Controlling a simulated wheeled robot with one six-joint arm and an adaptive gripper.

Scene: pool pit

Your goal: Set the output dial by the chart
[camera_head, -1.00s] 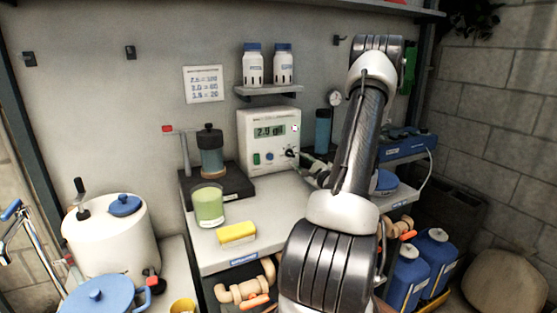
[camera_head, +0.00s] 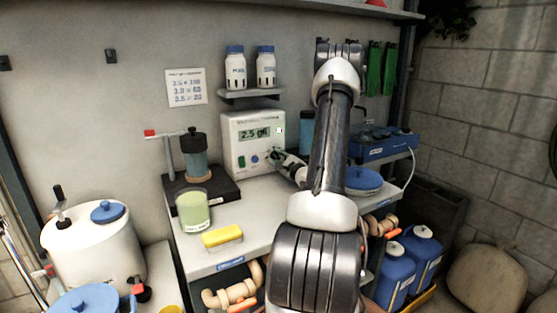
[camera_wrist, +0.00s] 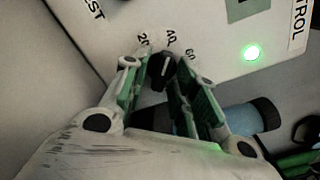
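The controller (camera_head: 240,167) is a white box on the bench with a lit display (camera_head: 255,134) that seems to read 2.5. The chart (camera_head: 186,87) on the wall has three lines, seemingly 2.5 with 100, 3.0 with 60 and 3.5 with 20. In the wrist view the black output dial (camera_wrist: 162,72) has 20, 40 and 60 printed around it, its pale pointer mark near 40. My gripper (camera_wrist: 160,82) is open with its fingers on either side of the dial, a gap showing on each side. In the head view my gripper (camera_head: 277,158) hides the dial.
A green light (camera_wrist: 251,52) glows on the controller. A stirrer plate (camera_head: 225,190) with a capped jar, a green cup (camera_head: 194,212) and a yellow sponge (camera_head: 222,236) are left of my arm. A shelf with two white bottles (camera_head: 236,70) hangs above the controller.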

